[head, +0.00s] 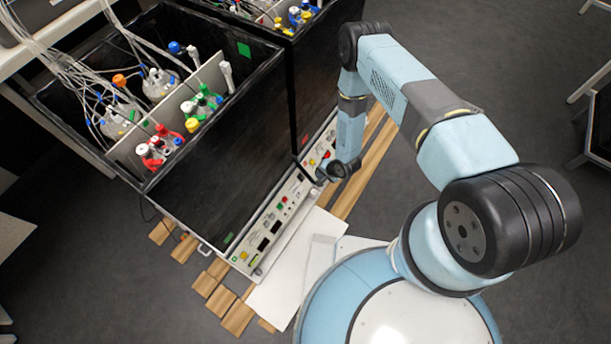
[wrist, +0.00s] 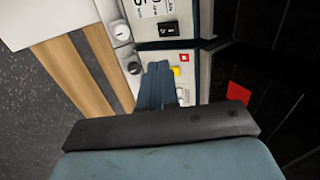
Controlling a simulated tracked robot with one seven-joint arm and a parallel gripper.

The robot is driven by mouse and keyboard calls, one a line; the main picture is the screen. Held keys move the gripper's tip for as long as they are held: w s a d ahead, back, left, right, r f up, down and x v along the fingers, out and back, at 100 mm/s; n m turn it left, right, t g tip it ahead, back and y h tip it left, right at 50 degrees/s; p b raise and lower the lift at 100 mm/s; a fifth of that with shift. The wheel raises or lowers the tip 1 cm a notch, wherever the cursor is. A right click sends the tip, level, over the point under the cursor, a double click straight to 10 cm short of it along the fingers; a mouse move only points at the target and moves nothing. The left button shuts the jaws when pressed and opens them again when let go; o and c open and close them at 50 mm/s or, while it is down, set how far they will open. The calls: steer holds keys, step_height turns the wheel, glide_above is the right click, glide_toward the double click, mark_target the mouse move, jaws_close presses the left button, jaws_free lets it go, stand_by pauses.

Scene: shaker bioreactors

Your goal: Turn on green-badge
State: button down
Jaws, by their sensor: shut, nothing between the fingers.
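The green badge is a small green square (head: 228,238) low on the front of the nearer black shaker box. Another green square (head: 244,49) is on its upper inside wall. The control panel (head: 268,236) below this box carries dark displays, buttons and knobs. My gripper (head: 318,183) is by the panel's far end, near the joint with the second panel. In the wrist view my gripper (wrist: 157,83) has its blue fingers together and empty, over the panels. A black rocker switch (wrist: 167,28) lies beyond the fingertips, on the upper panel; I cannot tell its setting.
The second shaker box carries a red badge (wrist: 238,93). Its panel has a yellow button (wrist: 176,71) and a red-framed button (wrist: 184,57) close to my fingers. Wooden planks (head: 364,170) and a white sheet (head: 286,276) lie alongside.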

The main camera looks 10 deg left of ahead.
glide_toward(302, 176)
step_height(302, 176, down, 3)
steer(key=shift+w+a+f, duration=0.2)
steer(key=shift+a+f, duration=0.3)
steer(key=shift+w+a+f, duration=0.2)
steer(key=shift+a+f, duration=0.25)
steer(key=shift+a, duration=0.1)
steer(key=shift+w+a+f, duration=0.15)
steer(key=shift+a+f, duration=0.15)
steer(key=shift+a, duration=0.1)
steer(key=shift+w, duration=0.15)
